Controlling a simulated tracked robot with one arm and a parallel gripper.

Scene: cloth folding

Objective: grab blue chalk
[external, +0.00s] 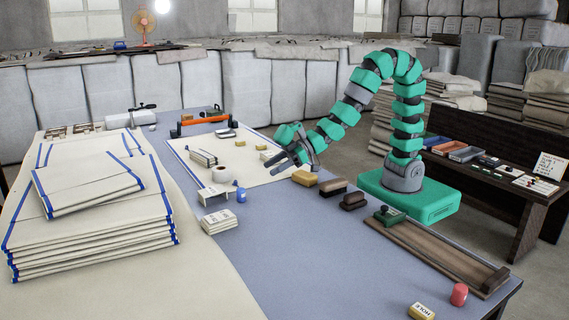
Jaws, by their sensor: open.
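A small upright blue piece (241,195) stands on the grey-blue table beside a small white card stand (214,194). It is the only loose blue item I see near my gripper and may be the blue chalk, but it is too small to be sure. My gripper (292,162) is open and empty. It hangs low over the right part of the cream cloth (262,178), up and to the right of the blue piece and apart from it.
A stack of blue-edged folded cloths (90,225) fills the left. A wooden board (435,250) lies along the right edge. The front middle of the table is clear.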

